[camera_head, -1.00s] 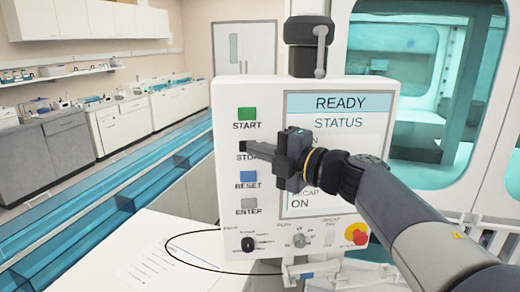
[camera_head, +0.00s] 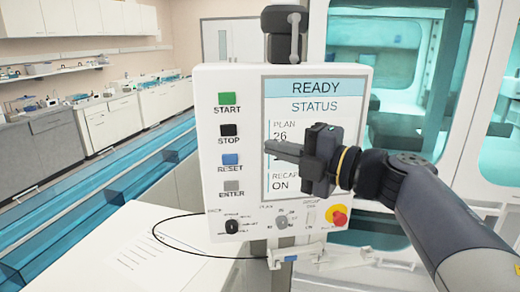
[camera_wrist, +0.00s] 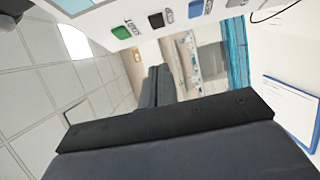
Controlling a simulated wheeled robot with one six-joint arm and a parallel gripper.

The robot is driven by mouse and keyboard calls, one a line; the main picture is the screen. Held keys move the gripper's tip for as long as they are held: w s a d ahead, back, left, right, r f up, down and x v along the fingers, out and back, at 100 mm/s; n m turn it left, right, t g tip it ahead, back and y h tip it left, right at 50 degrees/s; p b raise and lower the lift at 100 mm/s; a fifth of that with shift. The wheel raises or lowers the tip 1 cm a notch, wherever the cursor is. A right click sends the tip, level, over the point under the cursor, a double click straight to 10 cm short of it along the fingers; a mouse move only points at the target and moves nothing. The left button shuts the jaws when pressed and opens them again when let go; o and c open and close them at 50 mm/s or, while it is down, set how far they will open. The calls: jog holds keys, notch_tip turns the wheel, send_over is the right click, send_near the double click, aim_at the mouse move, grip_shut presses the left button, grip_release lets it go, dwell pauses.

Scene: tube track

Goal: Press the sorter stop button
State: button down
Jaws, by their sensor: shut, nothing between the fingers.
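The black stop button (camera_head: 229,130) is on the left side of the white control panel (camera_head: 245,80), between the green start button (camera_head: 227,99) and the blue reset button (camera_head: 230,159). It also shows in the wrist view (camera_wrist: 156,20). My gripper (camera_head: 268,147) is shut and empty. In the head view its fingertips overlap the left edge of the screen, to the right of and slightly below the stop button. The button is fully visible and the fingertips are apart from it in the picture. In the wrist view the shut fingers (camera_wrist: 158,75) point toward the panel's button side.
A grey enter button (camera_head: 232,185) sits below reset. The screen (camera_head: 318,87) reads READY. Knobs and a red emergency button (camera_head: 338,217) line the lower panel. A white table with a paper (camera_head: 143,247) stands below left. A black cable loops beside the panel.

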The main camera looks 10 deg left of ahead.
jog(key=shift+s+d, duration=0.25)
jog(key=shift+d, duration=0.4)
